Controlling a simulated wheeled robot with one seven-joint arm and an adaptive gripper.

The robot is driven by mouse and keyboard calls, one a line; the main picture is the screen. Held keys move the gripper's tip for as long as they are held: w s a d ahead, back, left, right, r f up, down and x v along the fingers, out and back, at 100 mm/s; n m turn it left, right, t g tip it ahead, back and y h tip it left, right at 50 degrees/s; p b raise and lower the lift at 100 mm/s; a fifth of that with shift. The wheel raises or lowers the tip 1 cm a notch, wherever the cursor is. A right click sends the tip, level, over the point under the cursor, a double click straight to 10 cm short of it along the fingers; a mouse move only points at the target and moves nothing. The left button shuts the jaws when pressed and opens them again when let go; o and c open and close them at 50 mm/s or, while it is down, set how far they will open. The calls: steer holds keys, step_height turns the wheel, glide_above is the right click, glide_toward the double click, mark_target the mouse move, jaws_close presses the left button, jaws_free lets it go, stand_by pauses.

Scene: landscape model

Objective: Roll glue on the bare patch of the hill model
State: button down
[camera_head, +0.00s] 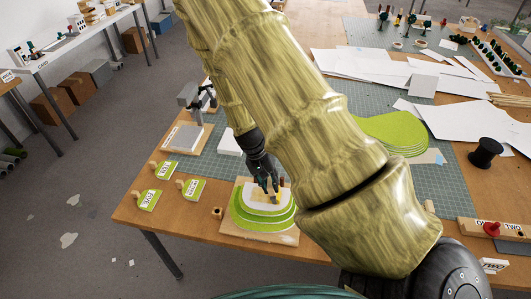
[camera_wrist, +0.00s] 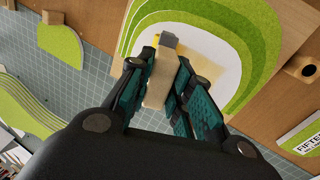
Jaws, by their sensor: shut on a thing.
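The hill model (camera_head: 243,220) sits on a wooden board near the table's front edge, with stepped green layers around a white bare top (camera_wrist: 232,72). A yellowish area (camera_wrist: 200,47) shows on that white top. My gripper (camera_wrist: 166,82) is shut on a pale wooden handle (camera_wrist: 160,88) with a grey end (camera_wrist: 168,40), seemingly the glue roller. In the head view my gripper (camera_head: 267,182) points down at the white top. The roller's far end lies over the patch; I cannot tell whether it touches. My arm hides part of the table.
Several green labelled pieces (camera_head: 149,200) lie left of the model. A small wooden block with a hole (camera_head: 217,212) stands beside it. A grey device on a board (camera_head: 185,137) is behind left. A black spool (camera_head: 486,153) and white sheets (camera_head: 370,70) are to the right.

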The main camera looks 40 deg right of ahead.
steer(key=shift+s+d, duration=0.65)
steer(key=shift+s, duration=0.1)
steer(key=shift+w+a+f, duration=0.1)
steer(key=shift+w+a, duration=1.3)
steer(key=shift+w, duration=0.1)
steer(key=shift+w+a+r+p, duration=0.1)
steer(key=shift+w+a+p, duration=0.15)
steer(key=shift+w+a, duration=1.15)
steer(key=shift+w+a+r+p, duration=0.1)
steer(key=shift+w+a+p, duration=0.1)
steer(key=shift+w+a, duration=1.15)
steer(key=shift+s+d+f, duration=0.15)
steer(key=shift+s+d, duration=1.2)
steer(key=shift+d, duration=0.25)
steer(key=shift+s+d+p, duration=0.5)
steer(key=shift+s+d, duration=1.2)
steer(key=shift+s, duration=0.25)
steer(key=shift+s+d, duration=0.8)
steer(key=shift+s, duration=0.25)
steer(key=shift+f, duration=0.1)
